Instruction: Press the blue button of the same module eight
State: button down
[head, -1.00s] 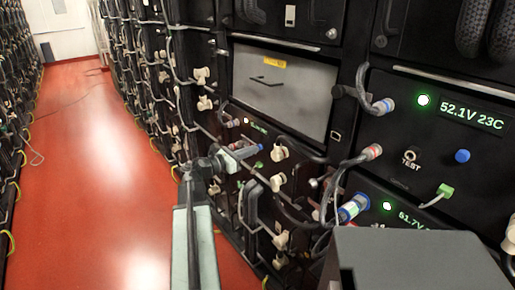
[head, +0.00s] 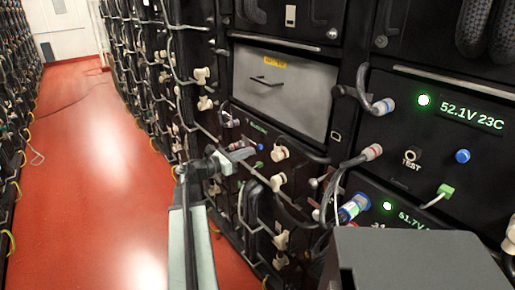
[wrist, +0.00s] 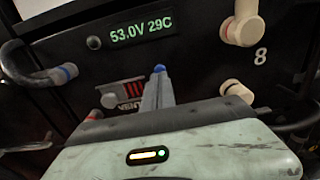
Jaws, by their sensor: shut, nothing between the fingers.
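Only the button's top shows above the fingers. I cannot tell whether the tips touch it. The fingers are shut together with nothing between them. In the head view my gripper (head: 247,154) reaches the lower module front, near a small blue button (head: 260,147).
Cream connectors (wrist: 242,28) and (wrist: 237,91) flank the display and button on the right. A cable with a blue collar (wrist: 66,72) is at left. Another module (head: 440,130) reading 52.1V 23C has its own blue button (head: 462,156).

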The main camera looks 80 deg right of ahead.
jog(key=v, duration=0.5)
dwell(0.6)
